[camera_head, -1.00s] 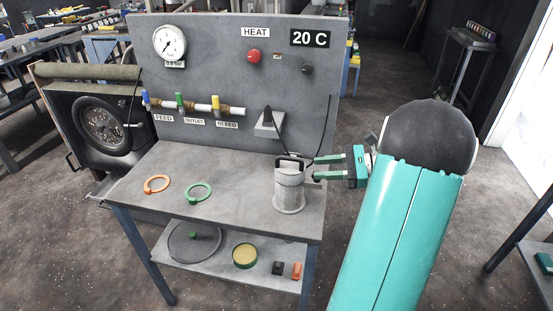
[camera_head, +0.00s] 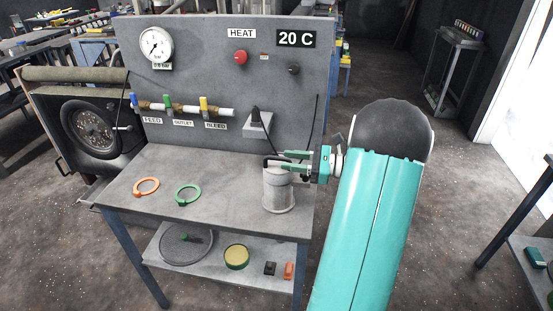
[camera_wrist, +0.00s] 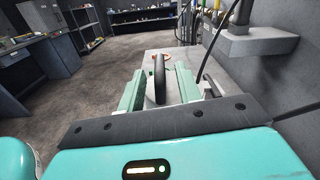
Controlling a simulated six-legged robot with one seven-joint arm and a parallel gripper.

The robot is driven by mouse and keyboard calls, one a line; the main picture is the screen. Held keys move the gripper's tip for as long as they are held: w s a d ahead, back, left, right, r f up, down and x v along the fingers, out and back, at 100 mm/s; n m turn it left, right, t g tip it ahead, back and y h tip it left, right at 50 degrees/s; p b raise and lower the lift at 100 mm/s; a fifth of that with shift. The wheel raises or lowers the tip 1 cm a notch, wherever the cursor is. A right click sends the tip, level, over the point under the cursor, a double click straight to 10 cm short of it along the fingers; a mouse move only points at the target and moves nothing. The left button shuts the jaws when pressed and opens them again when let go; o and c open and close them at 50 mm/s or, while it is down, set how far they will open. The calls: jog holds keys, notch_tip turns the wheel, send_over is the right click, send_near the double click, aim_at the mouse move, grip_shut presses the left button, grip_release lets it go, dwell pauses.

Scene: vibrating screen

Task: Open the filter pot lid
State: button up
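The filter pot (camera_head: 278,196) is a grey metal cylinder standing upright at the right end of the bench top. Its lid appears to be on, with a dark upright handle (camera_head: 268,163) that also shows in the wrist view (camera_wrist: 159,76). My gripper (camera_head: 283,161) reaches in from the right at lid height. In the wrist view its two teal fingers (camera_wrist: 158,85) stand on either side of the handle, with visible gaps, so it is open. The fingers hide part of the lid in the head view.
An orange ring (camera_head: 146,187) and a green ring (camera_head: 188,194) lie on the bench (camera_head: 225,200) left of the pot. The upright panel (camera_head: 215,65) with a gauge (camera_head: 156,46), valves and a socket box (camera_head: 257,125) rises behind. A cable hangs near the pot.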

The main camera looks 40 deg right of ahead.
jog(key=x, duration=0.4)
jog(key=shift+w+a, duration=0.2)
jog(key=shift+w, duration=0.05)
grip_shut()
